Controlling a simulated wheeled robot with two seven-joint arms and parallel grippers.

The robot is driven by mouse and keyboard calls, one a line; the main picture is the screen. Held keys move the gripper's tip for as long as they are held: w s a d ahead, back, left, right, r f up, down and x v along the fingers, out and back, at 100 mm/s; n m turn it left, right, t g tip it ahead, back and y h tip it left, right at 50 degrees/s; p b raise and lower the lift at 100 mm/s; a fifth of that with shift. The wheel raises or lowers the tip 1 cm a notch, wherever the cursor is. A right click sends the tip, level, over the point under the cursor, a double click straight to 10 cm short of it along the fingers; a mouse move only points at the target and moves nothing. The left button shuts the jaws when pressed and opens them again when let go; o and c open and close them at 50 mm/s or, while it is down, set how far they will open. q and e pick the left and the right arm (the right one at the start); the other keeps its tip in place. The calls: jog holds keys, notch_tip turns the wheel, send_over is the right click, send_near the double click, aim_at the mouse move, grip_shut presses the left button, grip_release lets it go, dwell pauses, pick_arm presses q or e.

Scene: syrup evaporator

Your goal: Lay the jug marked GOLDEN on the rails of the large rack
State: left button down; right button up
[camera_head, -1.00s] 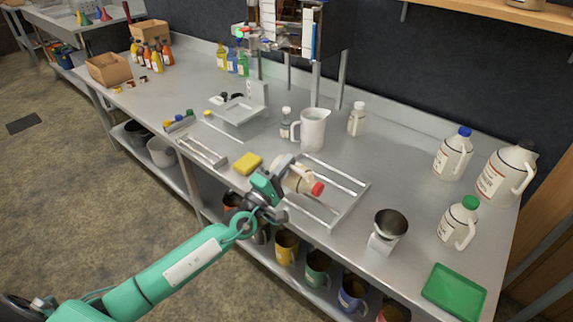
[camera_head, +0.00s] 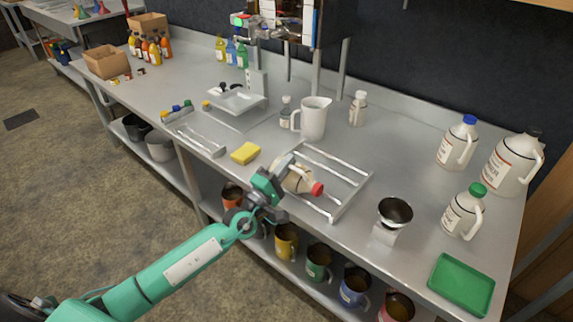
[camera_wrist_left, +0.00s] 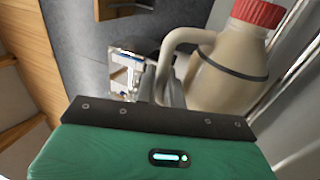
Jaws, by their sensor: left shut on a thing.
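A cream jug with a red cap (camera_head: 298,179) lies tilted on its side at the large rack (camera_head: 349,199), with its cap pointing right. Its marking is not readable in these views. My left gripper (camera_head: 277,186) is shut on the jug from the near left side. In the left wrist view the jug (camera_wrist_left: 226,75) shows its red cap, dark neck band and handle close to the gripper, with metal rails beside it. I cannot tell whether the jug rests on the rails or hangs just above them. My right gripper is not in view.
A yellow sponge (camera_head: 245,153) and a smaller rack (camera_head: 201,137) lie to the left. A white pitcher (camera_head: 313,119) stands behind the large rack. A funnel on a stand (camera_head: 394,215), a green tray (camera_head: 461,284) and white jugs, one green-capped (camera_head: 463,211), stand to the right.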

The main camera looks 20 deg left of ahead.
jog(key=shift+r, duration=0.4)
pick_arm(q)
jog(key=c, duration=1.4)
grip_release()
jog(key=shift+f, duration=0.1)
jog(key=shift+c, duration=0.2)
jog(key=shift+f, duration=0.1)
jog(key=shift+c, duration=1.2)
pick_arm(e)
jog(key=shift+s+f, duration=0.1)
pick_arm(q)
jog(key=b+v, duration=0.1)
jog(key=v, duration=0.7)
jog(key=shift+b, duration=0.4)
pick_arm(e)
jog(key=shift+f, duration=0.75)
